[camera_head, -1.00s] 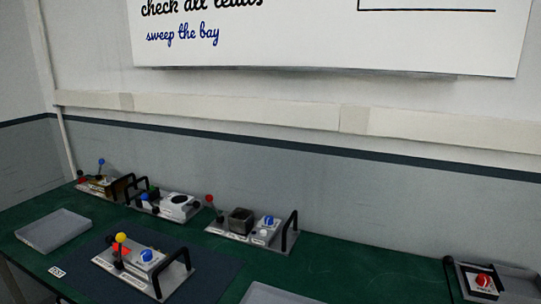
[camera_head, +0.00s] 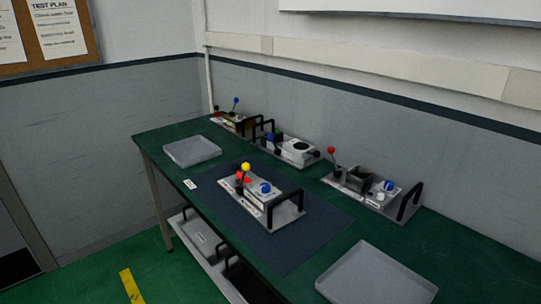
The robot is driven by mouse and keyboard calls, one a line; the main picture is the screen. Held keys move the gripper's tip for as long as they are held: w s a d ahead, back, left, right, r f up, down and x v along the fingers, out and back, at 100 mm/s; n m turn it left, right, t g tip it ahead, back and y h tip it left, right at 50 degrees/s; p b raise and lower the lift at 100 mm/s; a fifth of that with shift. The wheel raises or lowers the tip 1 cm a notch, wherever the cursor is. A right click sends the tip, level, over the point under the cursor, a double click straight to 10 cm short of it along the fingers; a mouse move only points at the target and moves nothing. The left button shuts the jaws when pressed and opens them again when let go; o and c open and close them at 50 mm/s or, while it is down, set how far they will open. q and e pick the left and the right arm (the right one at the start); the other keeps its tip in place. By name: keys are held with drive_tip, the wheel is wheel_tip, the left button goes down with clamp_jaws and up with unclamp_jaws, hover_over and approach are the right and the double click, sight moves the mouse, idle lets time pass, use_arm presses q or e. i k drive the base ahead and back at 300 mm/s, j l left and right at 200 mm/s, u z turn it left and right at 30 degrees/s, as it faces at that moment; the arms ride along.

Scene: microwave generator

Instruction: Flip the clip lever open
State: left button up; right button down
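No part is plainly marked as the clip lever. A grey device base (camera_head: 284,214) stands on the dark mat, with a yellow ball knob (camera_head: 246,167), a red part (camera_head: 243,179), a blue knob (camera_head: 265,188) and a black handle. Behind it, one device has a red-ball lever (camera_head: 331,151) standing up beside a dark box and a blue knob (camera_head: 389,186). Another has a white housing (camera_head: 298,147). The farthest has a blue-ball lever (camera_head: 235,101). Lever details are too small to tell. Neither of my grippers is in view.
The green bench (camera_head: 440,247) runs along the wall. A grey tray (camera_head: 192,151) lies at its far left and another (camera_head: 375,275) at the near right. The dark mat (camera_head: 322,232) has bare room around the device. A lower shelf (camera_head: 196,245) holds grey and black items.

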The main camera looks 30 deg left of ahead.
sight(246, 167)
drive_tip(key=i+j, duration=0.15)
drive_tip(key=j, duration=0.25)
drive_tip(key=i+j, duration=0.15)
drive_tip(key=j, duration=0.25)
drive_tip(key=i+j, duration=0.15)
drive_tip(key=j, duration=0.25)
drive_tip(key=i+j, duration=0.15)
drive_tip(key=j, duration=0.25)
drive_tip(key=i+j+z, duration=0.1)
drive_tip(key=j, duration=0.3)
drive_tip(key=i+j, duration=0.15)
drive_tip(key=j, duration=0.3)
drive_tip(key=i+j, duration=0.15)
drive_tip(key=j, duration=0.25)
drive_tip(key=i+j, duration=0.1)
drive_tip(key=j, duration=0.3)
